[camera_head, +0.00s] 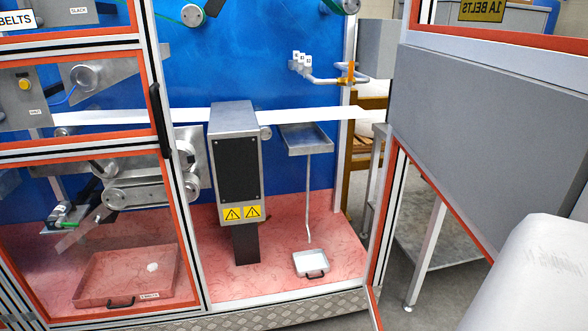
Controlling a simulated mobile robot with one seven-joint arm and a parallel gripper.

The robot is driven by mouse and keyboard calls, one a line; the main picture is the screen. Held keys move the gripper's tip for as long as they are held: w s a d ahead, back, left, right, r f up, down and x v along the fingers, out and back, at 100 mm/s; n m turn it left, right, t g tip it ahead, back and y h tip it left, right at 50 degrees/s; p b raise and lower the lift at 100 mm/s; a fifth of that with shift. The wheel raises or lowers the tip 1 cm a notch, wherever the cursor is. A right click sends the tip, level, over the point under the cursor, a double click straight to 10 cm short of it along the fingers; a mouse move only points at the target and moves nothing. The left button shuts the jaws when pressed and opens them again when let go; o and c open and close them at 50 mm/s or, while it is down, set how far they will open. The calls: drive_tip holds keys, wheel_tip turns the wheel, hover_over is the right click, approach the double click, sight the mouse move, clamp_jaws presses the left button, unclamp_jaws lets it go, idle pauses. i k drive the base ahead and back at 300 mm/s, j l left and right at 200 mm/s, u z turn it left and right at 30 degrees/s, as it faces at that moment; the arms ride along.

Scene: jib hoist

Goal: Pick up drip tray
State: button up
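A small metal tray (298,262) with a pale, whitish inside and a black handle on its front side sits on the red floor of the machine, near the front edge. It looks like the drip tray. A thin tube (308,200) hangs from a shallow metal pan (306,138) above and ends just over the small tray. A larger reddish tray (90,280) with a black handle and a label lies at the lower left, behind a framed clear panel. My gripper is not in view; a pale rounded part at the lower right is probably my arm.
A grey box on a post (236,165) with yellow warning signs stands left of the small tray. A red-edged door with a grey panel (470,130) stands open on the right. The bay's front is open before the small tray, above a metal sill (290,310).

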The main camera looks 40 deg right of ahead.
sight(311, 262)
drive_tip(key=i+j+z, duration=0.1)
drive_tip(key=i+z, duration=0.15)
drive_tip(key=z, duration=0.15)
drive_tip(key=i+j+z, duration=0.1)
drive_tip(key=z, duration=0.3)
drive_tip(key=i+j+z, duration=0.25)
drive_tip(key=z, duration=0.15)
drive_tip(key=i+j+z, duration=0.15)
drive_tip(key=j+z, duration=0.25)
drive_tip(key=i+j+z, duration=0.15)
drive_tip(key=z, duration=0.3)
drive_tip(key=i+j+z, duration=0.2)
drive_tip(key=j+z, duration=0.2)
drive_tip(key=j, duration=0.15)
drive_tip(key=i+j+z, duration=0.2)
drive_tip(key=j, duration=0.15)
drive_tip(key=i+j+z, duration=0.1)
drive_tip(key=i+j, duration=0.15)
drive_tip(key=i, duration=0.05)
